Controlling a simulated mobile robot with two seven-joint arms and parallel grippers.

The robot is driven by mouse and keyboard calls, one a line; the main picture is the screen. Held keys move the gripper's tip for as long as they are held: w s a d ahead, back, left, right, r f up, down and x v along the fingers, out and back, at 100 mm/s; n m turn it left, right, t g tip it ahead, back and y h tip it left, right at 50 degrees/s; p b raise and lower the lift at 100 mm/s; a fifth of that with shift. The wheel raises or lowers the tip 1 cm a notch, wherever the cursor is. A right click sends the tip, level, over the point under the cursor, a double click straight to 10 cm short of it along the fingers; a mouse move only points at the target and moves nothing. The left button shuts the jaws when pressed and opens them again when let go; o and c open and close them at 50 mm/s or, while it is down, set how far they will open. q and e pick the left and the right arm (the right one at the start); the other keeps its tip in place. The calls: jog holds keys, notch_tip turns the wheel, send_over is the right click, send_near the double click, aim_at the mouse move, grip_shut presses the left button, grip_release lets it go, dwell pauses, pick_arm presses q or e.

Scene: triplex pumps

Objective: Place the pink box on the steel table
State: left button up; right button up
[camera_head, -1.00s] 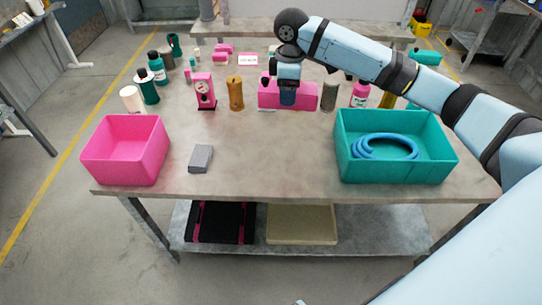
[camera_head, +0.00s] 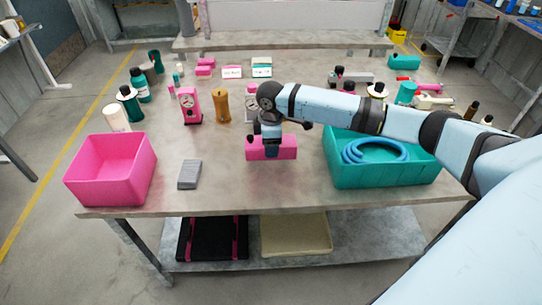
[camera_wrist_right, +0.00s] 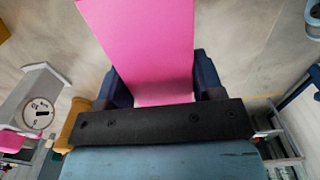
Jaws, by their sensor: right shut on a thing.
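My right gripper (camera_head: 270,140) is shut on a pink box (camera_head: 287,150), holding it from above, over the middle of the grey table (camera_head: 228,187). In the right wrist view the pink box (camera_wrist_right: 145,45) sits between the two dark fingers of my right gripper (camera_wrist_right: 152,88) and runs up out of the picture. The head view does not clearly show whether the box touches the tabletop or hangs just above it. My left gripper is in no view.
An open pink bin (camera_head: 78,184) stands at the left front, with a grey block (camera_head: 189,174) beside it. A teal bin (camera_head: 345,176) with a blue coiled hose (camera_head: 352,152) stands at the right. Bottles and gauges crowd the back. The front middle is bare.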

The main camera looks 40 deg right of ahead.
notch_tip(320, 180, down, 5)
jog(key=shift+f, duration=0.1)
dwell(0.3)
jog(key=o, duration=1)
notch_tip(320, 180, up, 12)
jog(key=shift+r+p, duration=0.15)
jog(key=shift+p, duration=0.15)
